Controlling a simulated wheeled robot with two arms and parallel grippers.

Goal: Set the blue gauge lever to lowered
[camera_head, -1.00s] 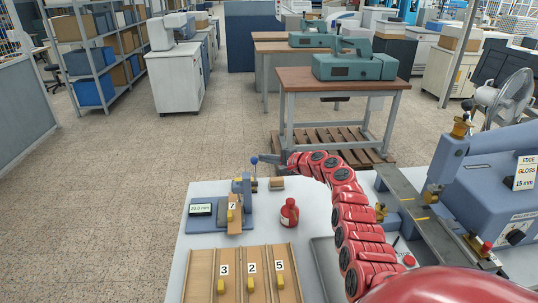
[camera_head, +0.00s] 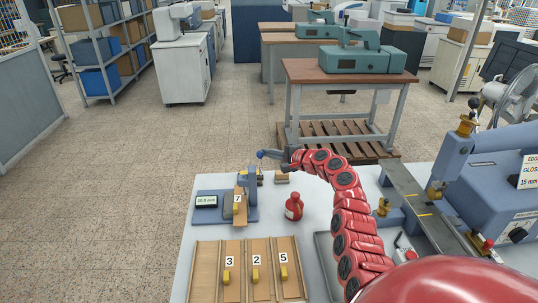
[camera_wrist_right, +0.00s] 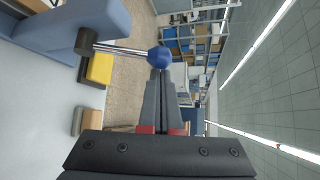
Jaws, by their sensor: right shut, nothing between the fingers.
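The gauge (camera_head: 252,196) is a small blue-grey stand on the left of the white table, with a wooden block marked 7 (camera_head: 239,209) in it. Its lever has a metal rod (camera_wrist_right: 118,49) and a blue ball knob (camera_head: 260,154). The rod points up from the gauge, the knob at its upper end. The knob also shows in the right wrist view (camera_wrist_right: 160,56). My right gripper (camera_head: 272,154) is shut and empty, its fingertips (camera_wrist_right: 161,72) right at the knob; whether they touch is unclear. My left gripper is out of view.
A display (camera_head: 206,201) stands left of the gauge. A red bottle (camera_head: 293,207) stands to its right. Wooden plates marked 3, 2 and 5 lie in a tray (camera_head: 213,274) in front. The blue stamping machine (camera_head: 490,185) is at the right.

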